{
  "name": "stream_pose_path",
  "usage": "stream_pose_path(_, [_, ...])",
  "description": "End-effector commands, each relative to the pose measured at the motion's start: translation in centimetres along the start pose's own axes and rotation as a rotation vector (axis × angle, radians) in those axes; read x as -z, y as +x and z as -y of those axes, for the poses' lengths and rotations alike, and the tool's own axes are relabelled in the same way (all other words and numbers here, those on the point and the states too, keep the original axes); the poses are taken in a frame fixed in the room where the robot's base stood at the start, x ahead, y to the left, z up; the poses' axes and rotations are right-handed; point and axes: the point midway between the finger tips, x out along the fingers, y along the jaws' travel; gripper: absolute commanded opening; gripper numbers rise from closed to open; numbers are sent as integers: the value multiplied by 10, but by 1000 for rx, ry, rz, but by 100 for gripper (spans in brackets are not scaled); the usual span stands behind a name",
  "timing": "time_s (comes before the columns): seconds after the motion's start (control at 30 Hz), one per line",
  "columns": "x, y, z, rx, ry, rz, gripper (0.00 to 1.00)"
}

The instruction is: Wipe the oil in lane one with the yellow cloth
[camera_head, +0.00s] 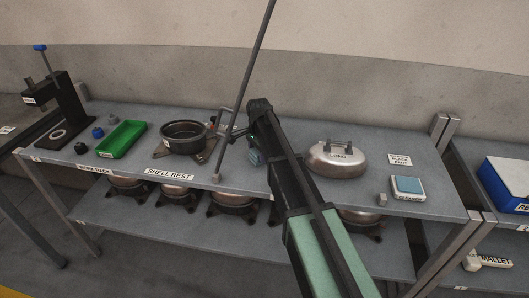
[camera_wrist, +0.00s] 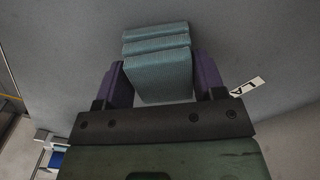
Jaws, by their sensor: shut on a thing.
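My gripper (camera_wrist: 158,92) is shut on a folded blue-grey cloth (camera_wrist: 157,62), held between its purple fingers in the wrist view. In the head view my gripper is mostly hidden behind my arm. I cannot tell whether the cloth touches the bench. No yellow cloth, oil patch or lane-one mark can be made out in either view.
Several round units stand on the shelf below. A press (camera_head: 62,110) stands left.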

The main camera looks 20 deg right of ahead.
Motion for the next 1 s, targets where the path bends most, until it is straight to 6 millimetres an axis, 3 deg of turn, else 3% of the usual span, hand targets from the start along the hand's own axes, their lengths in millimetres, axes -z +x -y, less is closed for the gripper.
stream_pose_path(0.23, [-20,-1,21,1,-2,1,44])
stream_pose_path(0.57, [-22,-3,22,0,-1,0,44])
stream_pose_path(1.0, [-21,-60,21,0,0,0,44])
